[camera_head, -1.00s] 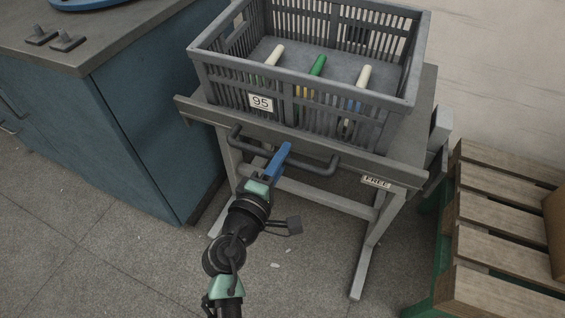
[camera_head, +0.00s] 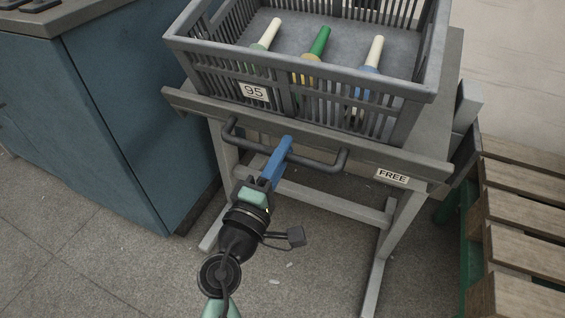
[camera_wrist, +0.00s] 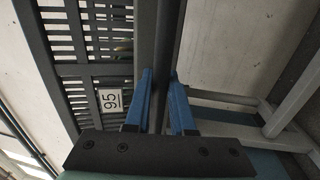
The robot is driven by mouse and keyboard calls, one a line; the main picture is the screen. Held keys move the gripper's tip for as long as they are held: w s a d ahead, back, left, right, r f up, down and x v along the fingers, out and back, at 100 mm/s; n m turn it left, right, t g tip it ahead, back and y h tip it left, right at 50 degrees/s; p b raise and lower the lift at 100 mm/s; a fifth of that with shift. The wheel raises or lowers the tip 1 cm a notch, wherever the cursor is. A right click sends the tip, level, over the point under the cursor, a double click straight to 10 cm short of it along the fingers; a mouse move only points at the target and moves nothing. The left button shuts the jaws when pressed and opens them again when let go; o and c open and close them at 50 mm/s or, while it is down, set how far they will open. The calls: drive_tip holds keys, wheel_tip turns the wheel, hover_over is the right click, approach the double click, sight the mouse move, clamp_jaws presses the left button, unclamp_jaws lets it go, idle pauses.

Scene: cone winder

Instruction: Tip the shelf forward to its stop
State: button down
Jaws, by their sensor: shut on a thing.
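The grey shelf (camera_head: 300,133) is the top of a grey stand, with a dark bar handle (camera_head: 318,166) along its front. My gripper (camera_head: 287,145) has its blue fingers shut on this handle, left of its right end. In the wrist view the fingers (camera_wrist: 162,95) lie on both sides of the handle (camera_wrist: 172,45). A grey slatted crate (camera_head: 210,65) labelled 95 stands on the shelf. It holds a cream cone (camera_head: 270,32), a green cone (camera_head: 319,42) and a cream and blue cone (camera_head: 375,54). I cannot tell the shelf's exact tilt.
A blue cabinet (camera_head: 100,120) stands close on the left. Wooden pallets (camera_head: 520,200) on a green frame are at the right. A FREE label (camera_head: 392,176) is on the shelf's front right. The floor (camera_head: 110,280) in front is clear apart from small scraps.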

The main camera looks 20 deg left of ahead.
drive_tip(key=shift+w+f+t+b, duration=0.2)
drive_tip(key=shift+f+t+b, duration=0.3)
drive_tip(key=shift+f+b, duration=1.55)
drive_tip(key=shift+r+b, duration=0.7)
drive_tip(key=shift+r, duration=0.05)
drive_tip(key=c, duration=0.8)
unclamp_jaws()
drive_tip(key=v, duration=1.3)
drive_tip(key=shift+p, duration=0.4)
